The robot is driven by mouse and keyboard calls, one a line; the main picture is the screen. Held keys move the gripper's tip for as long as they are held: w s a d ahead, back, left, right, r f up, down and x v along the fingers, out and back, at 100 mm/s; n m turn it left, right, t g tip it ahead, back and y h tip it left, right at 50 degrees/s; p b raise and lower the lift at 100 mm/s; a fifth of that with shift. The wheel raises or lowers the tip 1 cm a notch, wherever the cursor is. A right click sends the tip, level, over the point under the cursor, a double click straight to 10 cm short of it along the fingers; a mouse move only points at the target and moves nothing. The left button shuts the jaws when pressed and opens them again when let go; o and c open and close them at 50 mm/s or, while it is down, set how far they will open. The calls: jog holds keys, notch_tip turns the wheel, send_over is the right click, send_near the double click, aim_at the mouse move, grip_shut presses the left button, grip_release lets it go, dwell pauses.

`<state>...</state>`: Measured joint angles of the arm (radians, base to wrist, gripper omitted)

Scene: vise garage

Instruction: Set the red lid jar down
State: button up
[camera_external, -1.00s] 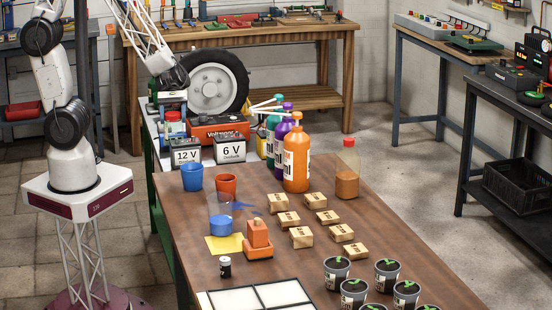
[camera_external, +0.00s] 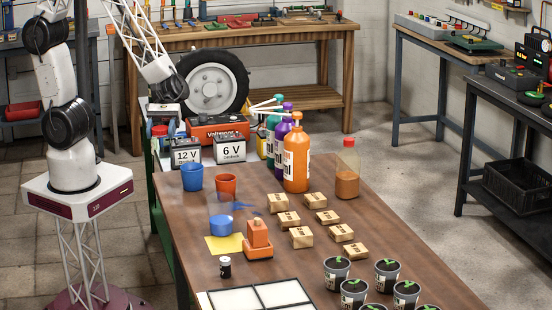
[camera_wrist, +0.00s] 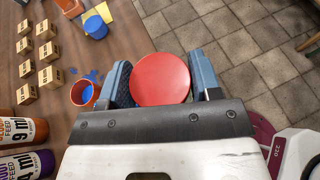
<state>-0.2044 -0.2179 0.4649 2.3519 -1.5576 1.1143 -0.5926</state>
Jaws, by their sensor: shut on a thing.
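The red lid jar (camera_external: 159,131) is at the far left end of the table, left of the 12 V battery. My gripper (camera_external: 163,117) is shut on it from above. In the wrist view the round red lid (camera_wrist: 161,78) sits between my two blue fingers (camera_wrist: 160,92), and the lid hides the jar's body. The lid overlaps the table's edge, with floor beyond it. I cannot tell whether the jar's bottom touches the table.
The 12 V battery (camera_external: 186,151), 6 V battery (camera_external: 229,149) and orange Voltronic box (camera_external: 219,129) stand close by. A blue cup (camera_external: 192,177) and an orange cup (camera_external: 226,186) are nearer the front. Bottles (camera_external: 296,160) and small boxes (camera_external: 301,237) stand further right.

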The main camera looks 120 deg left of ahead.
aim_at(157, 148)
jog(key=d, duration=0.3)
jog(key=shift+w+d+m+g, duration=0.3)
jog(key=shift+d, duration=0.05)
jog(key=shift+f, duration=2.5)
jog(key=w+d, duration=0.1)
jog(key=w, duration=0.4)
jog(key=w+d+f, duration=0.1)
jog(key=w, duration=0.4)
jog(key=w+d, duration=0.1)
jog(key=w, duration=0.4)
jog(key=shift+w+f, duration=0.2)
jog(key=shift+w, duration=0.2)
jog(key=shift+f, duration=0.15)
jog(key=shift+f, duration=1.65)
